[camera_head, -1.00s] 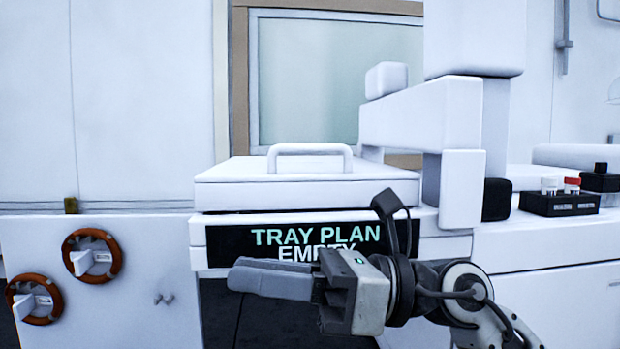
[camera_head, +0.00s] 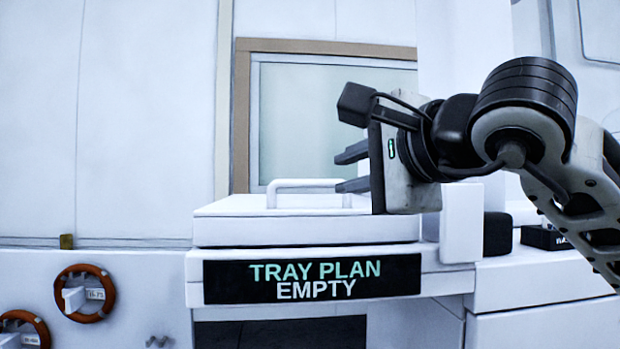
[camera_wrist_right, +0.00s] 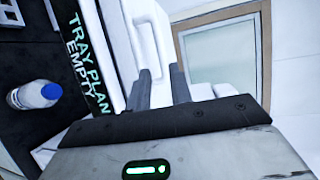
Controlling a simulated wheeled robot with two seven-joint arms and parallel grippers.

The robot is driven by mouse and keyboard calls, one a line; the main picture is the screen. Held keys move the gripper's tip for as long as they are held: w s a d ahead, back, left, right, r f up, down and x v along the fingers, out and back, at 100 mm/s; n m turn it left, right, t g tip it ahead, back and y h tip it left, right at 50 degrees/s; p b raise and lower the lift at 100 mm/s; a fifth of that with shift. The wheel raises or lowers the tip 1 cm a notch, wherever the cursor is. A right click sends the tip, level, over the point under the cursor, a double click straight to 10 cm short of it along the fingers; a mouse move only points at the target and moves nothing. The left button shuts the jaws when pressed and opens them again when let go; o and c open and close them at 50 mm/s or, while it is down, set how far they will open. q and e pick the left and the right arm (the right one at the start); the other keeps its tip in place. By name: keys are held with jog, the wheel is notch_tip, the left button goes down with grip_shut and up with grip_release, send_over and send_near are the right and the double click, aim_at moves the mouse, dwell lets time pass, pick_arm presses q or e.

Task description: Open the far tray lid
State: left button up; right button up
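The white tray lid (camera_head: 300,230) is a flat box with a raised bar handle (camera_head: 285,184) on top. It lies flat and looks shut. It sits above the panel reading TRAY PLAN EMPTY (camera_head: 310,279). My right gripper (camera_head: 339,172) is just right of the handle, its fingers pointing left and apart, with nothing visibly held. In the right wrist view, the handle (camera_wrist_right: 150,45) is ahead of the spread fingertips (camera_wrist_right: 160,70), on the lid at upper left. Whether a finger touches the handle cannot be told. My left gripper is not in view.
A window (camera_head: 310,115) is behind the lid. Orange-ringed knobs (camera_head: 84,293) are at lower left. A blue-capped bottle (camera_wrist_right: 34,95) shows in the wrist view.

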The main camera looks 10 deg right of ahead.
aim_at(313, 184)
jog(key=p+x, duration=0.2)
jog(key=x, duration=0.8)
jog(key=shift+w+a+f+p, duration=0.1)
jog(key=shift+p, duration=0.3)
grip_shut()
